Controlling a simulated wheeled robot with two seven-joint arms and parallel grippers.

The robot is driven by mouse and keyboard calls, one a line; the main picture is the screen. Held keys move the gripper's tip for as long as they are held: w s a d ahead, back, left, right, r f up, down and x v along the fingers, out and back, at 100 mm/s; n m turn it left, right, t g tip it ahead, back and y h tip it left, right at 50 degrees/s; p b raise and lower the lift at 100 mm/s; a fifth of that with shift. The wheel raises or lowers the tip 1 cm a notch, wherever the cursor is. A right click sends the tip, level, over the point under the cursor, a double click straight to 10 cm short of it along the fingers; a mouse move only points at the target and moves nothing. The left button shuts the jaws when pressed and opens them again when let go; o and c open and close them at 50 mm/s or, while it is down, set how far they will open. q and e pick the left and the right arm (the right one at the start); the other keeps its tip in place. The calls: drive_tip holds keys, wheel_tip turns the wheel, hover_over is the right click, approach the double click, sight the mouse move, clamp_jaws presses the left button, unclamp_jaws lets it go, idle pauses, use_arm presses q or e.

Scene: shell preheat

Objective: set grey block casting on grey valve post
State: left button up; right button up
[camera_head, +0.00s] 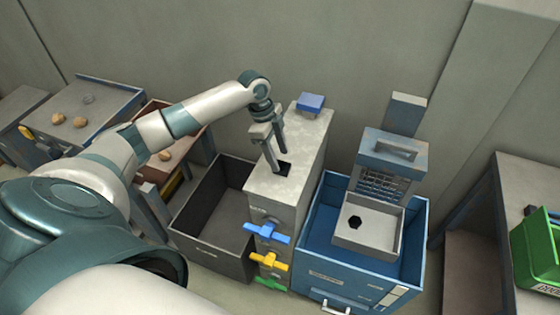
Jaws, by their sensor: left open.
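The grey valve post (262,190) stands upright in the middle, with blue, yellow and green valve handles on its front. A small dark square (284,168) shows on its top; I cannot tell whether it is an opening or a dark piece. My left gripper (279,160) is open, pointing down with its fingertips just above or at the post's top beside that dark square. I see nothing held between its fingers. I cannot make out the grey block casting with certainty. My right gripper is not in view.
A blue block (310,102) sits at the back of the post's top. A dark open bin (190,215) stands left of the post, and a blue bin (330,262) with a pale tray (365,240) stands right. A green crate (538,252) is far right. Tables with brown lumps (79,122) stand left.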

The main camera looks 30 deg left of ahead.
use_arm(q)
drive_tip(key=b+v, duration=0.2)
drive_tip(key=v, duration=0.7)
drive_tip(key=shift+s+d, duration=0.1)
idle(0.6)
